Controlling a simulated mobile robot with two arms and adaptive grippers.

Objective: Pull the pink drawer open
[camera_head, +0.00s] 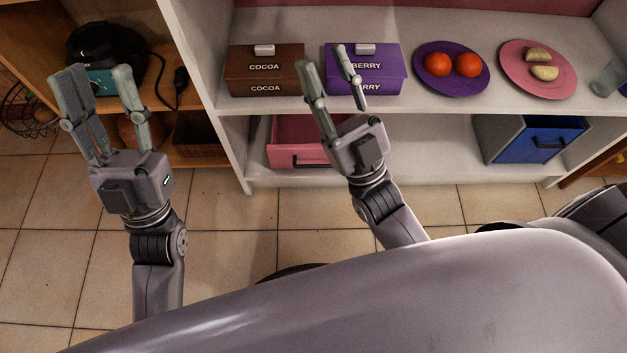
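The pink drawer (286,132) sits in the lower level of the white shelf, left of the middle. Its front bears a dark handle (307,162) and stands slightly forward, with part of its inside showing. My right gripper (342,72) is open and empty. In the picture it overlaps the purple box and covers the right part of the pink drawer; I cannot tell whether it touches anything. My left gripper (100,92) is open and empty, to the left in front of the wooden shelf, apart from the drawer.
A cocoa box (264,83), a berry box (386,83), a purple plate (430,86) with two tomatoes, a pink plate (518,68) with potatoes and a clear glass (607,80) stand on the upper board. A blue drawer (540,140) is lower right. Floor tiles in front are clear.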

